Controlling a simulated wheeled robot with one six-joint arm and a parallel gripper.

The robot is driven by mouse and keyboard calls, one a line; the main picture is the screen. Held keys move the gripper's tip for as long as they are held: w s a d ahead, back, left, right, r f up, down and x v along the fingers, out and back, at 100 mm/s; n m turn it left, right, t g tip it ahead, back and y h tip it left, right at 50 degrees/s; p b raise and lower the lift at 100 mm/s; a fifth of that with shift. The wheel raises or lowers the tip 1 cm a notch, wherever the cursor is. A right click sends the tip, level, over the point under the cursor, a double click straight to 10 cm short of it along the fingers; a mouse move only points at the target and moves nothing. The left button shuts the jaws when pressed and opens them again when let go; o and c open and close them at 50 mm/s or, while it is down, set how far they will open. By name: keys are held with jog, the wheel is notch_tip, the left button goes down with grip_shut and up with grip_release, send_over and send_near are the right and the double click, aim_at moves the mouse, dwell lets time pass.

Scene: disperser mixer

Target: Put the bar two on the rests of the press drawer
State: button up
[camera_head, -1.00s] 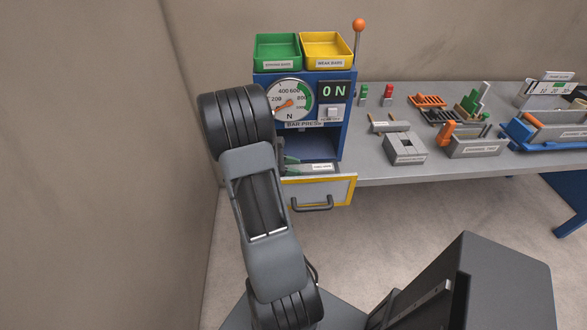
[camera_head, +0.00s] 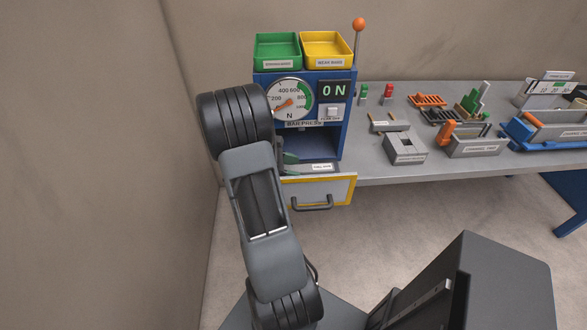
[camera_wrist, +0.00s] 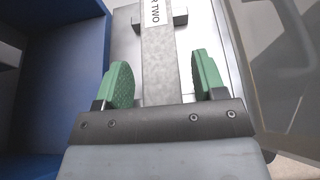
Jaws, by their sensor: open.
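Bar two (camera_wrist: 158,65) is a grey bar with a white label ending in "TWO". In the wrist view it lies lengthwise between the two green fingers of my gripper (camera_wrist: 160,85), with gaps on both sides. My gripper is open around it. A grey rest (camera_wrist: 180,17) shows under the bar near its far end; the near end is hidden by my gripper. The press drawer (camera_head: 343,189) is pulled out below the blue bar press (camera_head: 349,115). In the head view my arm hides most of the drawer's left side, and only a green finger (camera_head: 291,158) shows.
A green tray (camera_head: 277,66) and a yellow tray (camera_head: 327,65) sit on top of the press. An orange-knobbed lever (camera_head: 359,26) rises behind it. The bench to the right holds grey blocks (camera_head: 404,147) and several fixtures. A wall stands close on the left.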

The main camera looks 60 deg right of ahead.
jog(key=v, duration=1.2)
jog(key=s+a+r+m+t+y, duration=0.1)
jog(key=a+m+t+y, duration=0.2)
jog(key=a+t, duration=0.4)
jog(key=s+a+r+m+t+y, duration=0.2)
jog(key=a+m+t+y, duration=0.2)
jog(key=a, duration=1.6)
jog(key=t+y, duration=0.1)
jog(key=t, duration=0.2)
jog(key=shift+a+r+b, duration=0.2)
jog(key=shift+b, duration=0.2)
jog(key=shift+r, duration=0.25)
